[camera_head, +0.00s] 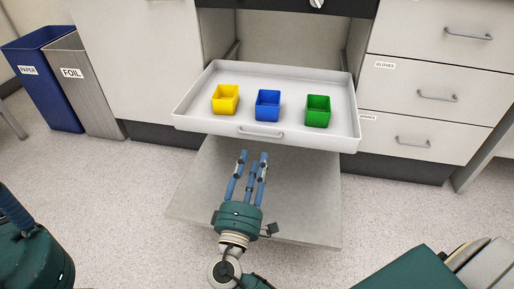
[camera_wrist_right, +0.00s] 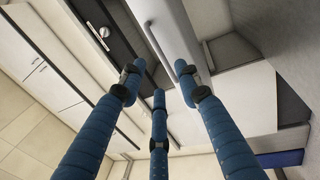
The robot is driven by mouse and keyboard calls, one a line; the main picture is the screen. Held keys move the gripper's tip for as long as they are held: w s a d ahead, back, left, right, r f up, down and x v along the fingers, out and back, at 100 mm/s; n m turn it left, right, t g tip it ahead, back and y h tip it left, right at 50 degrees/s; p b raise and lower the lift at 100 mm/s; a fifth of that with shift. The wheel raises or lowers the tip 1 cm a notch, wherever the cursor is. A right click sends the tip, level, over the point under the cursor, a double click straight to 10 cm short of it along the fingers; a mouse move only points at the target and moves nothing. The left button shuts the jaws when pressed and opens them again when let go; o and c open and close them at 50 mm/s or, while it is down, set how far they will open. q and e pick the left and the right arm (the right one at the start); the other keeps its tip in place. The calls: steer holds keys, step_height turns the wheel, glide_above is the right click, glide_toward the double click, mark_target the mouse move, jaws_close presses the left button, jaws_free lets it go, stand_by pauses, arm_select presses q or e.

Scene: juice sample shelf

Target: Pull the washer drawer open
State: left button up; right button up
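The washer drawer (camera_head: 190,119), a white shallow tray, stands out of the cabinet opening. Its grey bar handle (camera_head: 261,133) is on the front wall. A yellow bin (camera_head: 225,99), a blue bin (camera_head: 268,105) and a green bin (camera_head: 318,111) sit in it. My right gripper (camera_head: 252,159) points at the front wall from just below the handle. Its three blue fingers are spread and empty, apart from the handle as far as I can tell. In the right wrist view the open fingers (camera_wrist_right: 158,80) also hold nothing. Only a part of my left gripper (camera_head: 15,209) shows at the left edge.
A flat grey panel (camera_head: 200,195) lies low under the drawer. White drawers with handles (camera_head: 424,97) stand at the right. A blue paper bin (camera_head: 45,85) and a grey foil bin (camera_head: 90,90) stand at the left. The speckled floor around is mostly clear.

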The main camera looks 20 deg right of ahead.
steer(key=shift+v, duration=2.25)
